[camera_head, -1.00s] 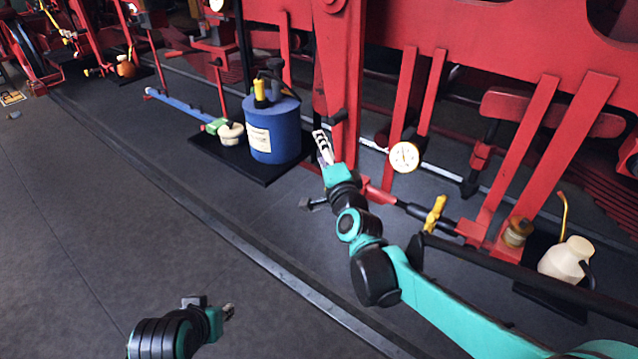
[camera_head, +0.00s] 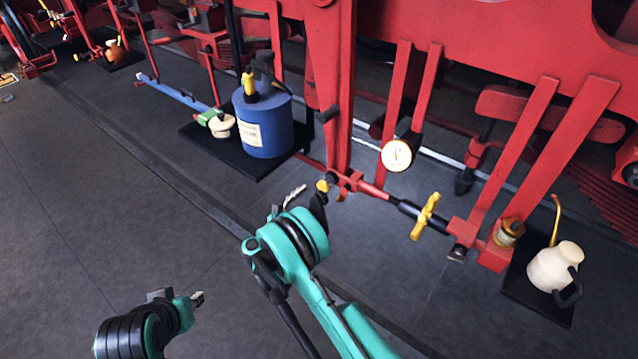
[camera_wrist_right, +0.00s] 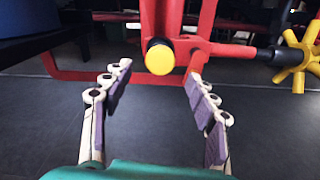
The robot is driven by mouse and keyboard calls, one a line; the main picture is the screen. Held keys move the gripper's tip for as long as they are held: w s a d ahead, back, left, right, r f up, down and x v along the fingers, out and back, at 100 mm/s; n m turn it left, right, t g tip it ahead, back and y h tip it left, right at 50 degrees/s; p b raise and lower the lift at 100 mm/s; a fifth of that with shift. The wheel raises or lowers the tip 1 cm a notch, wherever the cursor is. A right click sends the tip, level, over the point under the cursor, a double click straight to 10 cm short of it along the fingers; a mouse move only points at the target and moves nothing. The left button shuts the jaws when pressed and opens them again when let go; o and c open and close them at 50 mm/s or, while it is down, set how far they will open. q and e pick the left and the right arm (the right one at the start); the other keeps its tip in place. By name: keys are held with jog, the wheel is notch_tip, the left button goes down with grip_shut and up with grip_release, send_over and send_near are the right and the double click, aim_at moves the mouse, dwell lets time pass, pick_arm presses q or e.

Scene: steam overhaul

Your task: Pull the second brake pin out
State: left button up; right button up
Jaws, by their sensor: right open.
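A pin with a round yellow head (camera_head: 322,186) sits at the red joint (camera_head: 347,186) at the left end of the brake rod. In the right wrist view the yellow head (camera_wrist_right: 160,57) faces me, centred between the fingertips. My right gripper (camera_head: 307,195) is open around the line of the pin, with a finger to each side; I cannot tell whether either touches it. Its two padded fingers (camera_wrist_right: 158,73) are spread with nothing between them but the pin head beyond. My left gripper (camera_head: 198,298) hangs low over the floor at the left; its jaw gap is too small to read.
A yellow handwheel (camera_head: 425,216) sits on the rod to the right. A blue canister (camera_head: 263,125) stands on a black mat at the left. A cream oil can (camera_head: 553,267) stands at the right. The front floor is clear.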

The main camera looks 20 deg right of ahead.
aim_at(322, 188)
jog(key=b+x, duration=0.1)
jog(key=x, duration=0.6)
jog(key=shift+w+d+b, duration=0.1)
jog(key=shift+d+b, duration=0.1)
jog(key=shift+b, duration=0.1)
grip_shut()
